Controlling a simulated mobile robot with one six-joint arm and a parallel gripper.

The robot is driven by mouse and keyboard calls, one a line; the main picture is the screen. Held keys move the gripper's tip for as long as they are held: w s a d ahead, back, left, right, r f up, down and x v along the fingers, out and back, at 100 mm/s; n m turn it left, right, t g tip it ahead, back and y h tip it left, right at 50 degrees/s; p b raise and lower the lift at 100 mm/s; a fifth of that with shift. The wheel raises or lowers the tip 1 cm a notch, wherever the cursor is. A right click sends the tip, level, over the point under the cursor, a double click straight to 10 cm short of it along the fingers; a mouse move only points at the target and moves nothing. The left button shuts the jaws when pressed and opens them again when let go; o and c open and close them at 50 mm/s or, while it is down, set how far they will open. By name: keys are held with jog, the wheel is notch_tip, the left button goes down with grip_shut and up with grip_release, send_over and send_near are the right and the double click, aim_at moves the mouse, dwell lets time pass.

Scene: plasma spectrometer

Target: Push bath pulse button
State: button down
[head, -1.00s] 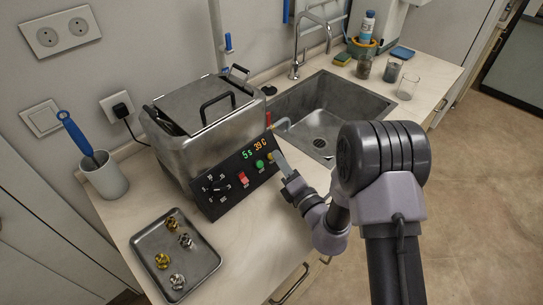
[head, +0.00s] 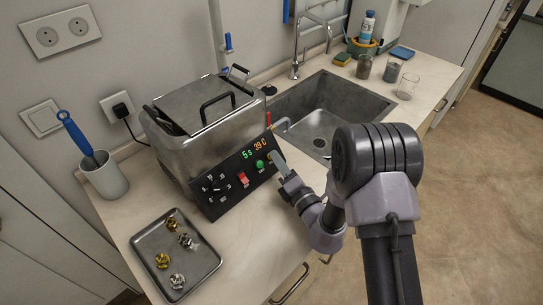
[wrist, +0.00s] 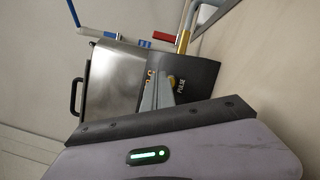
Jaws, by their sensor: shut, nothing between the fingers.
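The steel bath (head: 215,125) stands on the counter with a black sloped control panel (head: 222,207) on its front. The panel has a lit display (head: 255,149), a red switch (head: 243,177), a green button (head: 260,165) and a dial. My gripper (head: 274,155) is shut and empty, its fingertips at the panel's right end, right of the green button. In the wrist view the fingertips (wrist: 157,92) lie over the panel beside the PULSE label (wrist: 180,86). The pulse button is hidden behind them, and I cannot tell whether they touch it.
A metal tray (head: 205,258) with several small metal parts lies in front of the bath. A grey cup (head: 106,180) with a blue-handled tool stands at left. The sink (head: 335,101) and tap are behind on the right, with jars beyond. The counter right of the tray is clear.

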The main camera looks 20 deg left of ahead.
jog(key=shift+d+r, duration=0.1)
jog(key=s+d+r+p, duration=0.2)
jog(key=d+r, duration=0.2)
jog(key=d, duration=0.1)
jog(key=shift+s+d+r, duration=0.15)
jog(key=shift+r, duration=0.1)
dwell(0.3)
